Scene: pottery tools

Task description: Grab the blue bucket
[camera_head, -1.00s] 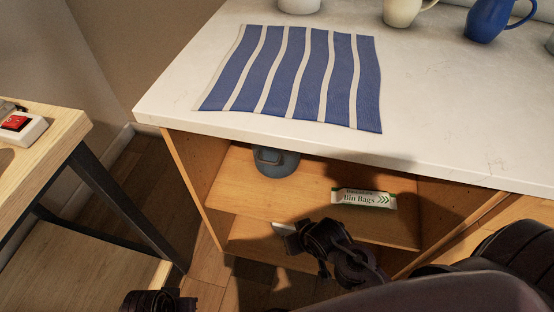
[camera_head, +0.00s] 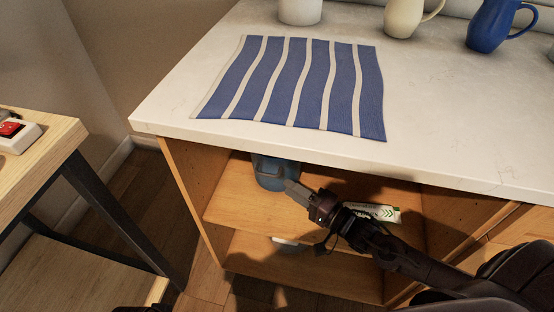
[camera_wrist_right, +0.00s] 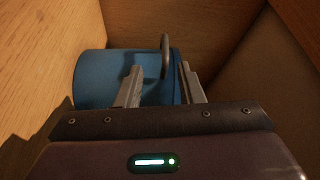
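The blue bucket (camera_head: 268,172) stands on the upper shelf of the open cabinet, under the countertop's front edge. The countertop hides its top in the head view. My right gripper (camera_head: 292,188) reaches into the cabinet, just right of and in front of the bucket. In the right wrist view, the blue bucket (camera_wrist_right: 100,78) fills the left and middle. Its grey handle (camera_wrist_right: 165,56) stands up between the two fingers of my right gripper (camera_wrist_right: 161,78), which are apart and hold nothing. I cannot tell whether a finger touches the bucket. My left gripper does not show.
A bin bags box (camera_head: 376,211) lies on the shelf, partly behind my right forearm. The cabinet side wall (camera_wrist_right: 38,60) is close on the left. The countertop edge (camera_head: 330,158) overhangs the shelf. A striped cloth (camera_head: 300,88), cup and jugs are on top.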

